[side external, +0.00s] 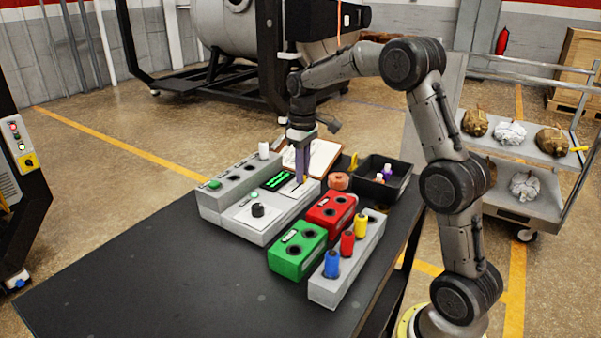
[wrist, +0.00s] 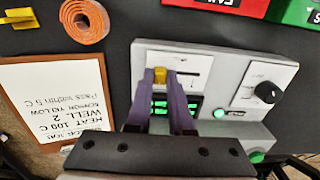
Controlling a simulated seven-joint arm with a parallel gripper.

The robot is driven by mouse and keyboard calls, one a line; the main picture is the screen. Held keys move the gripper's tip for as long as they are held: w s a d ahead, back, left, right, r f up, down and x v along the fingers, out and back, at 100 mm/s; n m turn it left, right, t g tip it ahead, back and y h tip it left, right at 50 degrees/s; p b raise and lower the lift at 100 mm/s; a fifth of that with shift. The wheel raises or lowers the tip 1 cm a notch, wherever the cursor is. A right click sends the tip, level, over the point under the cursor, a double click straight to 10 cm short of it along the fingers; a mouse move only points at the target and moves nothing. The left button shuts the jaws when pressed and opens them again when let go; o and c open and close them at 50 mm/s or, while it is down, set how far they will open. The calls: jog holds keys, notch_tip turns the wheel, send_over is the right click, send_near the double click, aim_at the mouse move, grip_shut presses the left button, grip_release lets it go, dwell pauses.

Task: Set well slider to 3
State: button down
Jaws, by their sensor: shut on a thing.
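The grey control unit (side external: 242,222) lies on the dark table, with a green-lit display (wrist: 190,107) and a black dial (wrist: 267,92). On its panel, in the wrist view, a small yellow slider knob (wrist: 159,74) sits at the left part of a slot (wrist: 188,73). My gripper (wrist: 163,76), with purple fingers, is shut on this knob. From the side, my gripper (side external: 300,180) points straight down onto the panel and hides the knob. The scale marks by the slot are too small to read.
A note on a clipboard (wrist: 55,115) shows "HEAT 100 C" and "WELL 2". Red (side external: 332,209) and green (side external: 297,250) blocks, a grey rack (side external: 345,268) with coloured bottles and a black bin (side external: 386,178) stand close by. The table's front left is clear.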

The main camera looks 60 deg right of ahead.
jog(key=c, duration=0.8)
grip_release()
jog(key=shift+d, duration=0.2)
jog(key=shift+r, duration=0.1)
notch_tip(320, 180, up, 14)
